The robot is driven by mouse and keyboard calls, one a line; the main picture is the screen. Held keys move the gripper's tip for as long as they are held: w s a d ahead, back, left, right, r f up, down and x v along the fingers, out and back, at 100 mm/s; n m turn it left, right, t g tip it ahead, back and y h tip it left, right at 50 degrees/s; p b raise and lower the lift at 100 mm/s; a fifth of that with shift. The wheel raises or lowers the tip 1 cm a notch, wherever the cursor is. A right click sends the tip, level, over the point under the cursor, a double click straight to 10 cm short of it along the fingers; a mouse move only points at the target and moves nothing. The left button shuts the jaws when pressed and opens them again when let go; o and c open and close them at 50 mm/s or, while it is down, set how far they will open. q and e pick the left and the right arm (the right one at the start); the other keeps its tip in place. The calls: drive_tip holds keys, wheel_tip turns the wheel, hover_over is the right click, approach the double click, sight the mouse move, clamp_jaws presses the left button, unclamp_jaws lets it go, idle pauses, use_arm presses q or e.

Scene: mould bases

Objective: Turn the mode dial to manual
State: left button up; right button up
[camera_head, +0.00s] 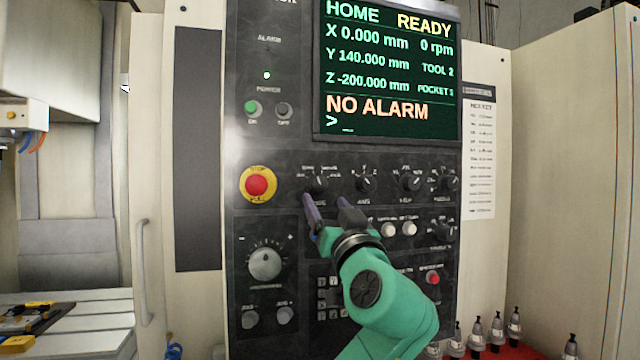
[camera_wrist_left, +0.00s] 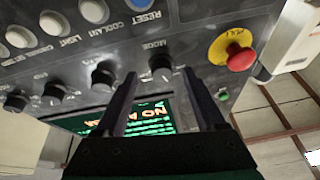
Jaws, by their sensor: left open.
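The mode dial (camera_head: 317,182) is a small black knob at the left of the dial row on the dark control panel, below the screen. It also shows in the left wrist view (camera_wrist_left: 160,66), beside the label MODE, where the panel appears upside down. Its pointer setting is too small to read. My left gripper (camera_head: 324,199) is open and empty, with its fingertips just below the dial in the head view. In the left wrist view the dial appears between the two fingertips (camera_wrist_left: 160,78). I cannot tell whether they touch it. My right gripper is not in view.
A red stop button (camera_head: 257,184) on a yellow ring sits left of the dial. More dials (camera_head: 366,182) line up to its right. The screen (camera_head: 388,70) above reads HOME, READY and NO ALARM. A round override knob (camera_head: 265,263) and white buttons (camera_head: 388,229) are lower.

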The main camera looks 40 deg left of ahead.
sight(321, 186)
use_arm(q)
drive_tip(key=r, duration=0.1)
drive_tip(key=r+p, duration=0.1)
drive_tip(key=w+a+r, duration=0.1)
drive_tip(key=shift+w+a, duration=0.1)
drive_tip(key=shift+a, duration=0.35)
drive_tip(key=shift+w+a+f, duration=0.2)
drive_tip(key=shift+w+a, duration=0.1)
drive_tip(key=shift+a, duration=0.1)
drive_tip(key=shift+d, duration=0.15)
clamp_jaws()
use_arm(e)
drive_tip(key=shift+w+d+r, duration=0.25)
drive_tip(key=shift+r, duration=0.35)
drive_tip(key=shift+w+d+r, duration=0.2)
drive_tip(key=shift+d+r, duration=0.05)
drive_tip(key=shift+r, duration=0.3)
